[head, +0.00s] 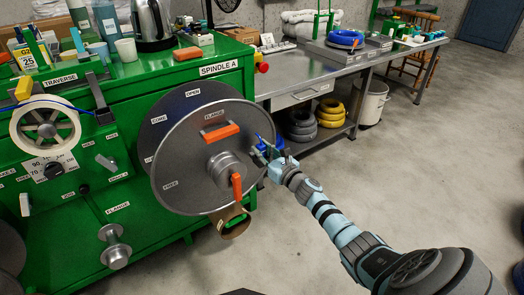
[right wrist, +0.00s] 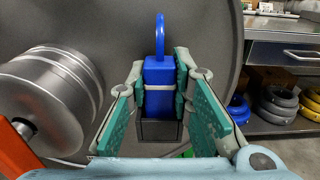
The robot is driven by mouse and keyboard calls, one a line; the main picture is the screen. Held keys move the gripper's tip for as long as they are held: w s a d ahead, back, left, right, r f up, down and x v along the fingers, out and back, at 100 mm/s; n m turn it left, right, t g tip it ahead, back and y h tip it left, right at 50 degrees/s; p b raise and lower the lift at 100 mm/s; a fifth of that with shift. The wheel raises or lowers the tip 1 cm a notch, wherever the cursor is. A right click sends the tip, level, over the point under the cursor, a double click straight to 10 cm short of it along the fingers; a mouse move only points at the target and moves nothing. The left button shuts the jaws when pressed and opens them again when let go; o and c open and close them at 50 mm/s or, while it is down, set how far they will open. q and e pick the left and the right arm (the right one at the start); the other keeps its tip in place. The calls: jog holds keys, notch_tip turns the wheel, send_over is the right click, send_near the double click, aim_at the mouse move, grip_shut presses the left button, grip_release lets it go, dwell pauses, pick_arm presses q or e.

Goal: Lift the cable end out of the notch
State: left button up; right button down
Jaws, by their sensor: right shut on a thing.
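The cable end (right wrist: 158,76) is a blue block with a pale band, and a blue cable loop (right wrist: 159,35) rises from its top. My right gripper (right wrist: 161,88) is shut on it, a finger on each side. Below the blue block is a dark grey holder (right wrist: 158,131), which looks like the notch; I cannot tell how deep the end sits in it. In the head view my right gripper (head: 266,156) is at the right rim of the large grey flange (head: 185,150), where a little blue shows. My left gripper is not in view.
An orange handle (head: 237,187) and a grey hub (right wrist: 50,98) stand out from the flange. The green machine (head: 110,190) fills the left, with a pale traverse wheel (head: 45,129). A steel bench (head: 325,78) with coiled cables below stands behind. The floor at right is clear.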

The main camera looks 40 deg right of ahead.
jog(key=shift+r+p, duration=0.3)
jog(key=shift+r, duration=0.05)
jog(key=shift+r, duration=0.3)
jog(key=shift+r+p, duration=0.1)
jog(key=shift+p, duration=0.2)
jog(key=shift+r, duration=0.2)
dwell(0.4)
jog(key=shift+r+p, duration=0.7)
jog(key=shift+p, duration=0.1)
jog(key=shift+r+p, duration=1.75)
jog(key=shift+r, duration=0.4)
